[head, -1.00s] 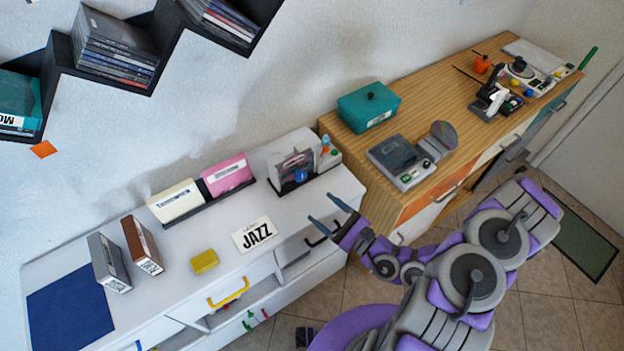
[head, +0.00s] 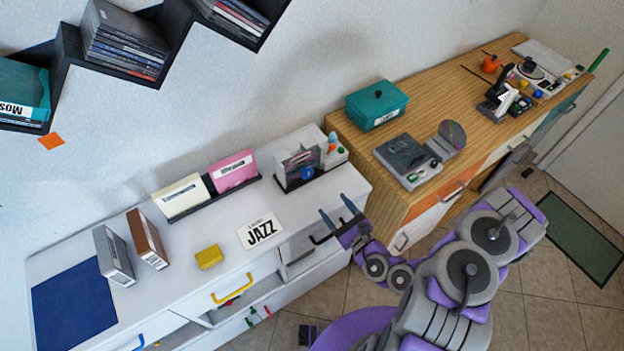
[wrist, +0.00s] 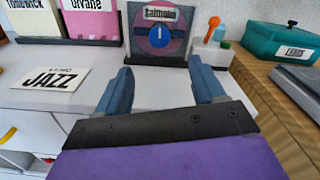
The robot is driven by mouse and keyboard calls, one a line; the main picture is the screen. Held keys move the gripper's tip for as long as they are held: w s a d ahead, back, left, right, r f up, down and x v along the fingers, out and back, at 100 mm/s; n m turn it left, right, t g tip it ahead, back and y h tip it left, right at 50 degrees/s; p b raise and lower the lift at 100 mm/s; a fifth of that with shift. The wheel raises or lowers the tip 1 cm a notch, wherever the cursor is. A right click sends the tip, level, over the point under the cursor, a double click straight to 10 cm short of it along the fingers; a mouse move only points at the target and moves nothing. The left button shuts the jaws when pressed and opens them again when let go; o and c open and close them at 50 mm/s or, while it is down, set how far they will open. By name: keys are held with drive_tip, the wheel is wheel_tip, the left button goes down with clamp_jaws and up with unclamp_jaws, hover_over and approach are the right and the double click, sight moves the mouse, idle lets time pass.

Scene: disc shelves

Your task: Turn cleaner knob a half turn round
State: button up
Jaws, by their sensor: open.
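The disc cleaner is a clear-fronted case (head: 290,166) standing in a dark base at the right end of the white cabinet. A blue knob (head: 307,173) is on its front. In the wrist view the knob (wrist: 161,36) sits over a pink disc under a label, with a white mark on it. My gripper (head: 334,208) is open and empty, in front of the cabinet's front edge and short of the cleaner. In the wrist view its two blue-grey fingers (wrist: 160,80) point toward the cleaner, with the knob between and beyond them. Nothing hides the knob there.
A small bottle set with an orange top (wrist: 213,30) stands right of the cleaner. Cream (head: 183,199) and pink (head: 234,171) cases stand to its left. A JAZZ card (head: 260,231) lies in front. A wooden cabinet (head: 365,150) adjoins at right. The white top before the cleaner is clear.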

sight(308, 175)
drive_tip(key=b+x, duration=0.5)
drive_tip(key=x, duration=0.7)
drive_tip(key=shift+w+a, duration=0.2)
drive_tip(key=shift+a, duration=0.1)
drive_tip(key=shift+c, duration=0.5)
drive_tip(key=c, duration=1)
drive_tip(key=shift+o, duration=0.2)
